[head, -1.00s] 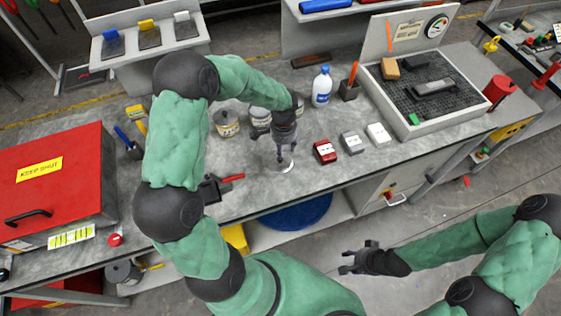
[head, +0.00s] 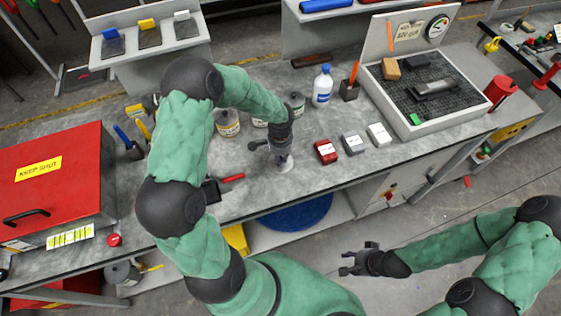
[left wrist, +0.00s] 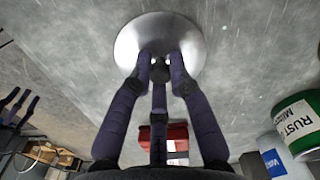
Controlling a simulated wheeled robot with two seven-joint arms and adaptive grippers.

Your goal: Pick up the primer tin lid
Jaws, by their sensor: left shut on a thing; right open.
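The primer tin lid, a round silvery disc (head: 286,166), lies on the grey bench near its front edge. In the left wrist view the lid (left wrist: 190,32) is large, at top centre. My left gripper (head: 283,156) points down at it, its fingers shut on the small raised part at the lid's middle; the fingertips (left wrist: 160,68) partly hide that part. The lid looks to be at bench level; I cannot tell if it is lifted. My right gripper (head: 350,260) is open and empty, out in front of the bench.
Tins (head: 228,123) stand behind my left arm, with a white-and-blue bottle (head: 322,86) further right. A red-handled tool (head: 232,177) lies left.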

